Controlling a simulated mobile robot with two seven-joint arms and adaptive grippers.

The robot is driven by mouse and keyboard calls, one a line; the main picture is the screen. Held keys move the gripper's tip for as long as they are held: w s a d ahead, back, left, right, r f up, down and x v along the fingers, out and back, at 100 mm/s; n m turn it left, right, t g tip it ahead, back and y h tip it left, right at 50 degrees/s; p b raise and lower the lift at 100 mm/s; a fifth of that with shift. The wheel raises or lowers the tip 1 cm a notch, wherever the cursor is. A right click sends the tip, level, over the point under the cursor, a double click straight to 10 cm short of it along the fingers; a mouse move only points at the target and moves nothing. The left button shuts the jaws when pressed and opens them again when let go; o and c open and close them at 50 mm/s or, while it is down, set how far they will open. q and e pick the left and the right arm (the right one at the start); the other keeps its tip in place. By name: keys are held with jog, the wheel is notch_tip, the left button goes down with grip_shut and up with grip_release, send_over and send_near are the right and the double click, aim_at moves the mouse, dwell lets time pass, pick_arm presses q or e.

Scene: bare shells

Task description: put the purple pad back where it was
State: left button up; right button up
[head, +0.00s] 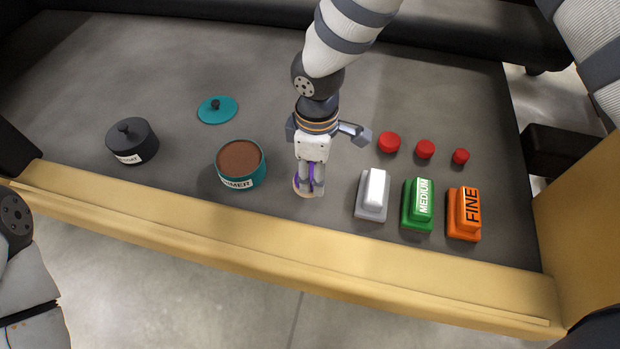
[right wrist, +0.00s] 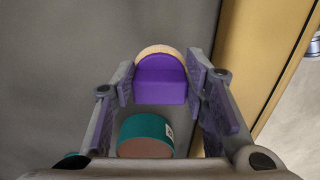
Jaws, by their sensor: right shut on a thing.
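The purple pad (right wrist: 160,86) is a block with a flat round tan underside or disc at its far edge. In the right wrist view it sits between the two fingertips of my right gripper (right wrist: 160,83), which is shut on it. In the head view my right gripper (head: 310,188) points down near the table's front edge, between the teal pot and the grey block. There the pad is mostly hidden by the fingers, with a tan rim showing. I cannot tell whether it touches the table. My left gripper is out of view.
An open teal pot (head: 239,181) with brown contents stands left of the gripper; its teal lid (head: 213,116) lies behind. A black lidded pot (head: 128,148) is further left. Right are grey (head: 371,207), green (head: 412,217) and orange (head: 458,229) blocks, with red discs (head: 424,149) behind.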

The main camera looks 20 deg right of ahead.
aim_at(312, 180)
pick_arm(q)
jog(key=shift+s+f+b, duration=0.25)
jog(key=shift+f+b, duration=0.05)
pick_arm(e)
jog(key=shift+w+a+f, duration=0.15)
jog(key=shift+f, duration=0.75)
jog(key=shift+w+a+f, duration=0.1)
jog(key=shift+w+f, duration=0.05)
jog(key=shift+f, duration=0.75)
jog(key=shift+f, duration=0.2)
jog(key=o, duration=1.3)
jog(key=shift+r, duration=0.15)
notch_tip(312, 180, up, 12)
jog(key=shift+r+p, duration=0.1)
jog(key=shift+p, duration=0.9)
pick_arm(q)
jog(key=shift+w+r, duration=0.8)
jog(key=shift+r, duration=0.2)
